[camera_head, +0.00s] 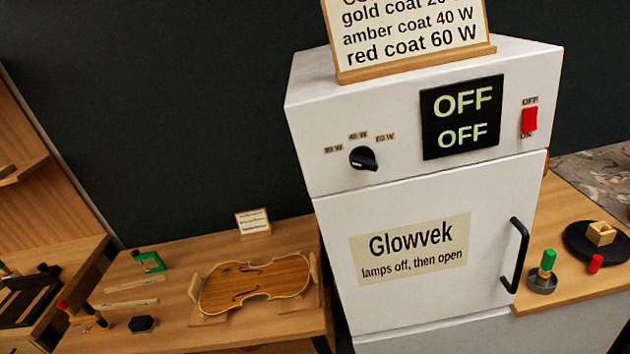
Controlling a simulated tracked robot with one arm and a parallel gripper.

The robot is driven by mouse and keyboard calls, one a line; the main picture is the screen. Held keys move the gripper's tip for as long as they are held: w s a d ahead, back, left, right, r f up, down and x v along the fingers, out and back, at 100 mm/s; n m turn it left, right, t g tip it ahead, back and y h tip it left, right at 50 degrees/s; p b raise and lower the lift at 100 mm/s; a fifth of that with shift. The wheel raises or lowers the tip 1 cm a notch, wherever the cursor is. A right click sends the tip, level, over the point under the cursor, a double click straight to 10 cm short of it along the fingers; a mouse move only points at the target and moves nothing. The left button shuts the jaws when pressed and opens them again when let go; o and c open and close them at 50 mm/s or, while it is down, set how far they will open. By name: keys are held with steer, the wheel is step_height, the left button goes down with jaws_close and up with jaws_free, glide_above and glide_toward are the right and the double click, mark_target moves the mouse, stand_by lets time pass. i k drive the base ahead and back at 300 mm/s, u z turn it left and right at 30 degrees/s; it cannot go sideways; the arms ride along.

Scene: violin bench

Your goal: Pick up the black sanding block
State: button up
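A small black block (142,324) lies on the wooden bench (230,335) at the lower left, near the front edge. It looks like the black sanding block, but it is too small here to be sure. A wooden tool with dark and red-tipped parts (84,316) lies just left of it. Pale wooden strips (133,304) lie just behind it. My gripper does not show in this view.
A violin body (255,284) rests in a wooden cradle right of the block. A green tool (149,262) and a small sign (253,222) stand behind. A large white cabinet (335,240) bounds the bench on the right. A dark rack (28,300) stands at far left.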

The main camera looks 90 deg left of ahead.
mark_target(143, 324)
steer(key=u, duration=0.5)
steer(key=i, duration=0.1)
steer(key=u, duration=2.95)
steer(key=k, duration=0.9)
steer(key=u, duration=0.2)
steer(key=i, duration=0.9)
steer(key=z, duration=0.05)
